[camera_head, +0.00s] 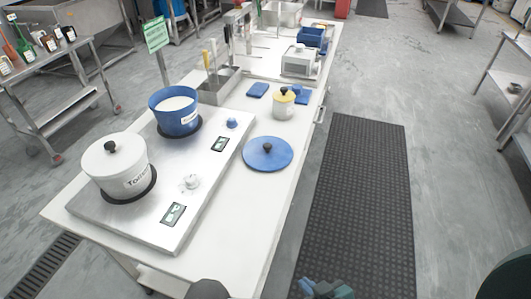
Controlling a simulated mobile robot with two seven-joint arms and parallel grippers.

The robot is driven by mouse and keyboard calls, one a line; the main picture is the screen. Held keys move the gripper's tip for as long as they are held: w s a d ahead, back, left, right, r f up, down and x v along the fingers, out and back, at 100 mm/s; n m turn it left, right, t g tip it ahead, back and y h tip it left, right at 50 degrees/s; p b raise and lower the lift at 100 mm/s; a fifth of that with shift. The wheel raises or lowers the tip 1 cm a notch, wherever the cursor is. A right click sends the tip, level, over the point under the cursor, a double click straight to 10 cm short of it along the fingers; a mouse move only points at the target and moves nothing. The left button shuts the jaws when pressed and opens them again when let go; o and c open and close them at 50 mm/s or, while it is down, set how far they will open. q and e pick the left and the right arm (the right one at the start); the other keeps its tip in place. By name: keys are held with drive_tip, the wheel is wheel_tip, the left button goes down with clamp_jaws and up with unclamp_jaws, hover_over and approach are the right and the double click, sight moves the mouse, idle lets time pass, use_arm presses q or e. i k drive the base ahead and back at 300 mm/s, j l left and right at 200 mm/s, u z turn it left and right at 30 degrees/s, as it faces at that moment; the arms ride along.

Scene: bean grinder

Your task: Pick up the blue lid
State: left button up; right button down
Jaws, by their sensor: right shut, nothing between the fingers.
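The blue lid (256,158) is a round disc with a dark knob on top. It lies flat, knob up, on the white counter to the right of the steel stove. My right gripper (325,289) shows only in part at the bottom edge, over the dark mat side, well below and to the right of the lid. It is shut and empty, apart from the lid. My left gripper is not seen.
On the stove (160,226) stand an open blue pot (177,125) with white contents and a lidded white pot (117,172). The counter in front is clear.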

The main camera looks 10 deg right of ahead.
sight(263, 154)
drive_tip(key=k+u, duration=0.1)
drive_tip(key=k, duration=0.5)
drive_tip(key=k+j, duration=0.1)
drive_tip(key=k, duration=0.45)
drive_tip(key=k+u, duration=0.1)
drive_tip(key=u, duration=1.6)
drive_tip(key=l+u, duration=0.1)
drive_tip(key=u, duration=1.6)
drive_tip(key=k+l+u, duration=0.15)
drive_tip(key=k+l, duration=2)
drive_tip(key=l, duration=0.1)
